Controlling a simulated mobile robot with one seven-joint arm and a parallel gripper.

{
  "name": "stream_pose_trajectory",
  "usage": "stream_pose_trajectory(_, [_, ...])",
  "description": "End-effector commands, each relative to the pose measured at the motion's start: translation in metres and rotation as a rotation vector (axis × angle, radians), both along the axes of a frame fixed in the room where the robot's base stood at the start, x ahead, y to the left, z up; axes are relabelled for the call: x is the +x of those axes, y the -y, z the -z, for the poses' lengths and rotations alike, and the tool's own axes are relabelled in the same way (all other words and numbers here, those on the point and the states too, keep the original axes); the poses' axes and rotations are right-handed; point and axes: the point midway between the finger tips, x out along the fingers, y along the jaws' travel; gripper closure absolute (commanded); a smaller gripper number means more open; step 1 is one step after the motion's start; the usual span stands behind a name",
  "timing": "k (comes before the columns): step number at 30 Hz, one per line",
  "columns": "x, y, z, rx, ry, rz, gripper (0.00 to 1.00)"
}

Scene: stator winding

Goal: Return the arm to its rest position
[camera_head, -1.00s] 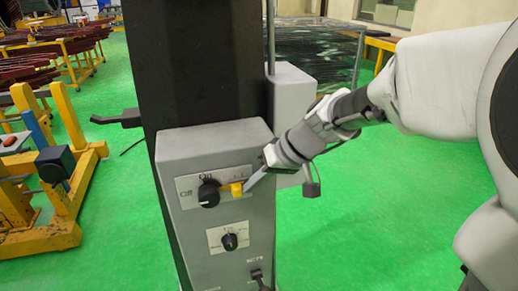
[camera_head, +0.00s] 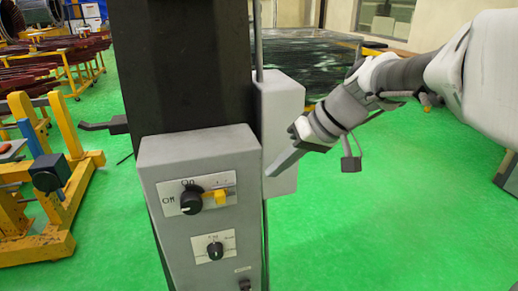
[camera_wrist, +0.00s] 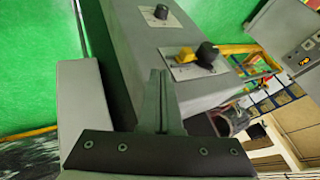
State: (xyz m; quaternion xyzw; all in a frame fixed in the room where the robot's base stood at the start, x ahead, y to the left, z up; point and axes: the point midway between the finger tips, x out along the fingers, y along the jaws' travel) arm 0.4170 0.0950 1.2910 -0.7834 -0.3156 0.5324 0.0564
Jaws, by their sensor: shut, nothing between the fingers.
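My gripper (camera_head: 270,173) is shut and empty, just right of the grey control box (camera_head: 160,245) in the head view. Its fingers (camera_wrist: 160,100) point toward the box in the wrist view and sit side by side with nothing between them. The box's face carries a black Off/On knob (camera_head: 191,200) and a yellow switch piece (camera_head: 221,197). My gripper is clear of both. The knob also shows in the wrist view (camera_wrist: 207,53), beside the yellow piece (camera_wrist: 185,55).
A black column (camera_head: 182,70) and a pale grey box (camera_head: 282,120) stand behind the control box. Yellow stands (camera_head: 40,245) fill the left side. A dark glossy rack (camera_head: 310,70) is at the back. Green floor (camera_head: 400,230) is clear at right.

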Motion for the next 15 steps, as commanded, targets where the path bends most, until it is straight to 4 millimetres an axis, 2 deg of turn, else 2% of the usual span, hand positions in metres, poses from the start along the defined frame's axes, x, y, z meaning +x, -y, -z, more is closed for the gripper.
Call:
stream_pose_trajectory(6, [-0.0037, 0.0091, -0.0131, 0.0, 0.001, 0.001, 1.0])
stream_pose_trajectory(15, [-0.004, 0.0095, -0.0137, 0.0, 0.0, 0.0, 1.0])
